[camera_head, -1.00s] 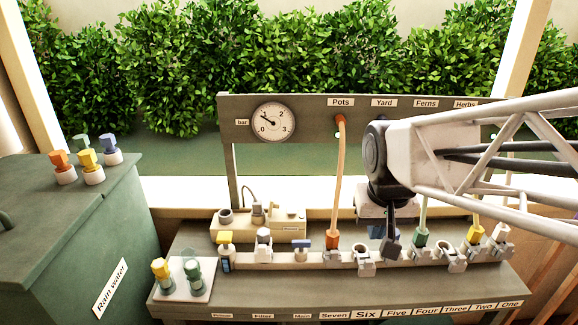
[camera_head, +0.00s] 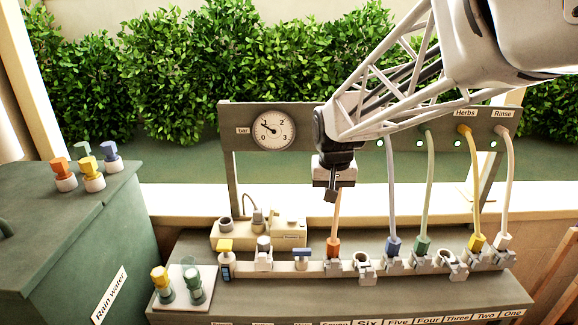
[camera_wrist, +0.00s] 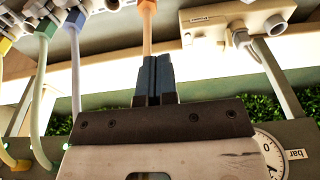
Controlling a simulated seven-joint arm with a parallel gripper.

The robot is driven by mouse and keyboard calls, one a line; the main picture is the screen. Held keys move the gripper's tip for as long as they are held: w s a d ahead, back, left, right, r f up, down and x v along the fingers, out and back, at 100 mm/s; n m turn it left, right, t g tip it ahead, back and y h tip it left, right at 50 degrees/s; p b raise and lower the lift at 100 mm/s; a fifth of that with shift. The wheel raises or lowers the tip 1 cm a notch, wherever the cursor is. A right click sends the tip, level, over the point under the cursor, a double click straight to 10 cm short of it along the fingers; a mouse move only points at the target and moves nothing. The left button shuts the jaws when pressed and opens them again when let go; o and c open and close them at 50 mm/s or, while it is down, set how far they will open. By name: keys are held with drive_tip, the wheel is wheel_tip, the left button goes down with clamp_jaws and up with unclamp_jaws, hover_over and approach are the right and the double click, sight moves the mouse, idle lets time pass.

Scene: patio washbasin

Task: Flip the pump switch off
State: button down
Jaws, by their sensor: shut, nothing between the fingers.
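The pump (camera_head: 228,239) is a beige box at the back left of the bench, with a grey fitting and a bent pipe on top. It shows at the upper right of the wrist view (camera_wrist: 275,12) with a small label on its face. I cannot make out the position of its switch. My gripper (camera_head: 331,193) is shut and empty, raised above the bench, right of the pump and in front of the orange hose's upper part. In the wrist view, its dark fingertips (camera_wrist: 154,62) are together, overlapping the orange hose (camera_wrist: 147,30) in the picture.
A pressure gauge (camera_head: 273,130) reads about 1 bar on the rear board. A row of taps and hose couplings runs along the bench (camera_head: 210,302). Blue (camera_head: 391,190), green (camera_head: 428,190), yellow (camera_head: 475,190) and pale (camera_head: 507,190) hoses hang right of my gripper. A rain water tank (camera_head: 60,235) stands left.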

hover_over(292, 220)
drive_tip(key=s, duration=0.1)
wheel_tip(292, 220, down, 9)
drive_tip(key=shift+a+r+g, duration=0.1)
drive_tip(key=shift+r+g, duration=0.05)
drive_tip(key=shift+g, duration=0.15)
drive_tip(key=shift+w+f, duration=0.2)
drive_tip(key=shift+f, duration=1.45)
drive_tip(key=shift+w+f, duration=0.15)
drive_tip(key=shift+f, duration=1.55)
drive_tip(key=shift+w+f, duration=0.2)
drive_tip(key=shift+f, duration=1.45)
drive_tip(key=shift+s, duration=0.1)
drive_tip(key=shift+s+f+t, duration=0.3)
drive_tip(key=shift+f+t, duration=0.1)
drive_tip(key=shift+t, duration=0.3)
drive_tip(key=shift+w, duration=0.25)
